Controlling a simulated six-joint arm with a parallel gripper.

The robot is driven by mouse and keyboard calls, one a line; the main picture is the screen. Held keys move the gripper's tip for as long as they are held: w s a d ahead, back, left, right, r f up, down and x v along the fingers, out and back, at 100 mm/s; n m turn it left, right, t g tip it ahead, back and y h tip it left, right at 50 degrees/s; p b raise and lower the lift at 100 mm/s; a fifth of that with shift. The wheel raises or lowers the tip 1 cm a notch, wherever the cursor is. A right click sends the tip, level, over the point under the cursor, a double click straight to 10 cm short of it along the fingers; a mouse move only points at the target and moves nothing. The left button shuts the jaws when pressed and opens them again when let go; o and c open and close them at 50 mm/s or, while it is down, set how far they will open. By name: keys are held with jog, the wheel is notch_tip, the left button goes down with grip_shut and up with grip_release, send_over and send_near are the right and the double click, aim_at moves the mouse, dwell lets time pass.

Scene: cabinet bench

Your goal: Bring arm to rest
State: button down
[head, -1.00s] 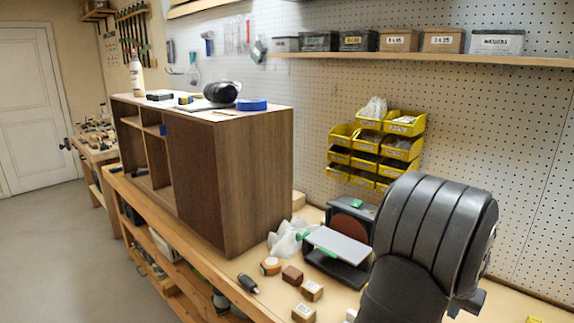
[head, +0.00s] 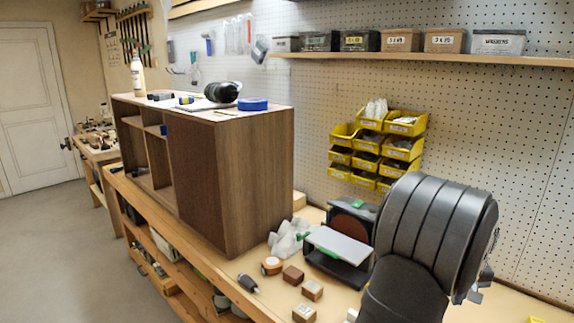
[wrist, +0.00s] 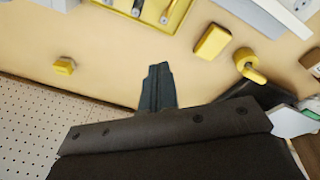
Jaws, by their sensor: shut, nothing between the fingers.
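My gripper (wrist: 158,82) shows in the wrist view with its dark fingers together and nothing between them. It is over the tan bench top (wrist: 110,65), apart from the objects there. In the head view my black arm fills the lower right, and the gripper is mostly hidden behind it.
In the wrist view a yellow block (wrist: 212,42), a yellow ring-shaped item (wrist: 246,64) and a small yellow block (wrist: 64,66) lie on the bench. The wooden cabinet (head: 255,185), small blocks (head: 312,290) and a sander-like machine (head: 340,250) stand left of my arm. Yellow bins (head: 402,148) hang behind.

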jog(key=f+n, duration=0.1)
jog(key=n, duration=0.2)
jog(key=w+f+n, duration=0.1)
jog(key=f+n, duration=0.1)
jog(key=n, duration=0.2)
jog(key=d+f+n+g+y, duration=0.1)
jog(key=f+n, duration=0.1)
jog(key=n, duration=0.1)
jog(key=shift+w+f, duration=0.2)
dwell(0.6)
jog(key=c, duration=1.9)
grip_release()
jog(key=shift+d, duration=0.15)
jog(key=shift+c, duration=0.2)
jog(key=o, duration=1.8)
jog(key=s+d+r, duration=0.4)
jog(key=s+d, duration=0.1)
jog(key=s+d+r, duration=0.2)
jog(key=s, duration=0.1)
jog(key=shift+d+r, duration=0.4)
jog(key=shift+c, duration=0.2)
jog(key=shift+o, duration=0.9)
jog(key=shift+s+d+f, duration=0.15)
jog(key=shift+f, duration=0.05)
notch_tip(320, 180, down, 9)
jog(key=shift+f, duration=0.1)
